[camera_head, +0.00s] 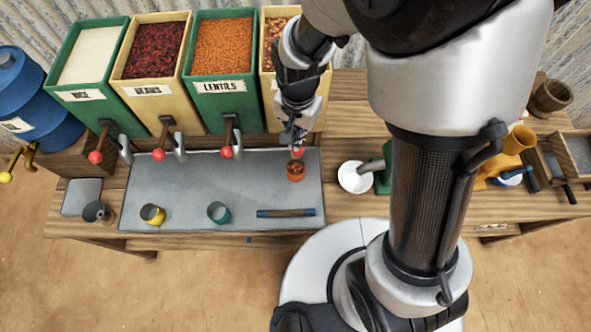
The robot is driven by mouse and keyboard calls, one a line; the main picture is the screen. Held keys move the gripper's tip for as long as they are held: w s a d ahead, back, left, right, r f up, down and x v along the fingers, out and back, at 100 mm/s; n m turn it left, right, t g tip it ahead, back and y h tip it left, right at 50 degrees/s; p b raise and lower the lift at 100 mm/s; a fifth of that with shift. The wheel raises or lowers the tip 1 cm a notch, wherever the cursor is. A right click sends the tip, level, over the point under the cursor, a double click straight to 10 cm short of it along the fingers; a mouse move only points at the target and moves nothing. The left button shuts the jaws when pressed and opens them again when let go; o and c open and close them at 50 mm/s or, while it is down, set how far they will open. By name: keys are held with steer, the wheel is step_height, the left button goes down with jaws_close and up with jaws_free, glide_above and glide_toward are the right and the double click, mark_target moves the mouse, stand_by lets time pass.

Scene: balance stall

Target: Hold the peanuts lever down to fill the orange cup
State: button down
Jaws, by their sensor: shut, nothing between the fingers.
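The peanuts bin (268,88) is the rightmost of the row, cream-coloured and partly hidden behind my arm. The red knob of its lever (297,151) shows just below my gripper (295,138). My gripper is shut, with its fingertips at the knob; whether they touch it I cannot tell. The orange cup (295,173) stands upright on the grey mat (260,185) right below the knob. Brown contents show inside the cup. The peanuts spout is hidden behind my gripper.
Bins of rice (92,55), beans (150,50) and lentils (223,50) stand to the left with their own red-knobbed levers. A scale (355,176) stands to the right.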

step_height(320, 180, down, 6)
steer(key=b, duration=0.4)
steer(key=shift+b, duration=0.4)
steer(key=shift+r, duration=0.3)
stand_by(1.1)
step_height(320, 180, up, 6)
steer(key=p, duration=0.5)
steer(key=shift+f, duration=0.3)
